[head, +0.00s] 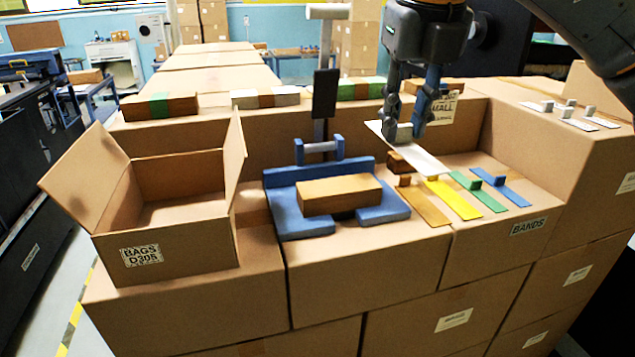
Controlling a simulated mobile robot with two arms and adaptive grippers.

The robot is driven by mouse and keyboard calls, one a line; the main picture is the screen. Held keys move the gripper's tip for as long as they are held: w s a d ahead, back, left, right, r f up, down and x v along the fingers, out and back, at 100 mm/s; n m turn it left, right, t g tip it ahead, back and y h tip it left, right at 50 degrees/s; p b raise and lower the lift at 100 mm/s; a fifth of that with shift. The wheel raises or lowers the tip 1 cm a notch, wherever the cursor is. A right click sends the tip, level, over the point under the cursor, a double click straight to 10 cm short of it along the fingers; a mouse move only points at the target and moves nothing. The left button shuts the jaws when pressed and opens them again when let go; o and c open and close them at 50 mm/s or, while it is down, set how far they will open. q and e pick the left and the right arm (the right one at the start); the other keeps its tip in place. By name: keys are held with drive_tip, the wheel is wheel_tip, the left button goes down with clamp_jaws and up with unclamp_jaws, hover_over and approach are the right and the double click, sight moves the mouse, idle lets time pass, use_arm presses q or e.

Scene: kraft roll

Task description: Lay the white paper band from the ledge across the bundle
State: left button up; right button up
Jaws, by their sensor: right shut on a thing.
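My right gripper (405,132) comes down from the top and is shut on a white paper band (418,159). The band is a flat strip, held in the air behind and to the right of the bundle, slanting down to the right. The gripper's fingers hide where they grip it. The bundle (340,195) is a brown block lying in a blue cradle (285,213), with no band across it. More white bands (574,119) with small pale tabs lie on the raised ledge (540,103) at the right. My left gripper is not in view.
Brown, yellow (455,199), green (480,192) and blue bands lie on the box marked BANDS, right of the cradle. An open carton (165,235) stands at the left. A dark post (325,95) rises behind the cradle. Banded bundles line the back.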

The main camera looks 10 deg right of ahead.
drive_tip(key=w+a+f+p, duration=0.1)
drive_tip(key=w+f, duration=0.1)
drive_tip(key=w, duration=0.2)
drive_tip(key=w+a+f+p, duration=0.1)
drive_tip(key=w+f, duration=0.2)
drive_tip(key=w+a+f+p, duration=0.1)
drive_tip(key=w+f+p, duration=0.1)
drive_tip(key=w+f, duration=0.1)
drive_tip(key=shift+w+a+f, duration=0.15)
drive_tip(key=shift+w+a, duration=0.25)
drive_tip(key=shift+w, duration=0.4)
drive_tip(key=shift+w+a+f+p, duration=0.15)
drive_tip(key=shift+w+f+p, duration=0.15)
drive_tip(key=shift+w+f, duration=0.35)
wheel_tip(320, 180, down, 3)
drive_tip(key=shift+s+r+p, duration=0.1)
drive_tip(key=shift+p, duration=0.2)
drive_tip(key=shift+f, duration=0.25)
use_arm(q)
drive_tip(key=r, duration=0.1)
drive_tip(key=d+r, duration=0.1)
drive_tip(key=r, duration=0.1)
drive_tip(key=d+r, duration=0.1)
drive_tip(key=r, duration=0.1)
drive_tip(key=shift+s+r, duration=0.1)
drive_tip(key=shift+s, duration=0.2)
use_arm(e)
drive_tip(key=shift+f, duration=0.1)
